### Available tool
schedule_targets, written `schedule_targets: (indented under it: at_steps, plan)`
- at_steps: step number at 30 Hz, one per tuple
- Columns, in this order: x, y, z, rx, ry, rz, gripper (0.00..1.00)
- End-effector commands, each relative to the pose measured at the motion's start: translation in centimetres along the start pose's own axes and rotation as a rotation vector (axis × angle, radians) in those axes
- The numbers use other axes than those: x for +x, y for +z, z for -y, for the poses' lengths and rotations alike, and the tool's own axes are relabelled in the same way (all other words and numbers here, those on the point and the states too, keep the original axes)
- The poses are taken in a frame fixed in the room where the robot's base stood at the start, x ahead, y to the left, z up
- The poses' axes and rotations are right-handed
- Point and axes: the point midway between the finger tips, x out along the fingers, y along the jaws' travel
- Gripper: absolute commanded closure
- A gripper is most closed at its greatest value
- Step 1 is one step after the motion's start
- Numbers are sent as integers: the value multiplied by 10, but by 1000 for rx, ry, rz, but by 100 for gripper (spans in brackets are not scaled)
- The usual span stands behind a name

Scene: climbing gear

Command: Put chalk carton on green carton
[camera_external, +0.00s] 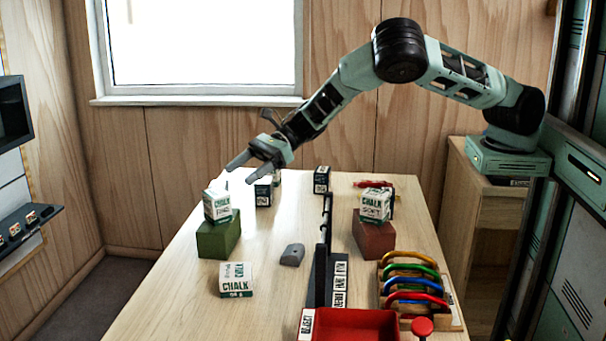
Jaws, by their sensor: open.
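A white and green chalk carton (217,206) rests on top of the green carton (218,240) at the left of the table. A second chalk carton (376,205) sits on a red-brown block (373,238) at the right. A third chalk carton (236,279) lies on the table in front of the green carton. My gripper (239,171) is open, its fingers pointing left and down. It appears above and behind the chalk carton on the green carton. I see nothing between its fingers.
Small dark boxes (263,194) (321,180) stand toward the back. A grey lump (292,255) lies mid-table beside a dark upright stand (324,272). A rack of coloured carabiners (415,285) and a red tray (352,324) occupy the front right. The front left table is clear.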

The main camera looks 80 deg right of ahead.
Motion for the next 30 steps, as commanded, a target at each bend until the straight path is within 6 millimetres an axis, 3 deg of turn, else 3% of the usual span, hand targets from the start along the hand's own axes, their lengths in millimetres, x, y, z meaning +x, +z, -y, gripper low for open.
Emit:
schedule_targets:
  at_steps: [10, 14, 17, 20, 23, 27, 30]
  plan:
    - [-14, 5, 2, 73, -36, 12, 28]
    - [-19, 16, 6, 391, -172, 54, 28]
    - [-27, 23, -3, 797, -305, 94, 28]
    - [-40, 23, -30, 1236, -425, 113, 28]
    - [-58, 20, -76, 1652, -539, 99, 28]
    - [-93, 16, -154, 2122, -718, 37, 28]
    - [-128, 11, -214, 2377, -883, -18, 28]
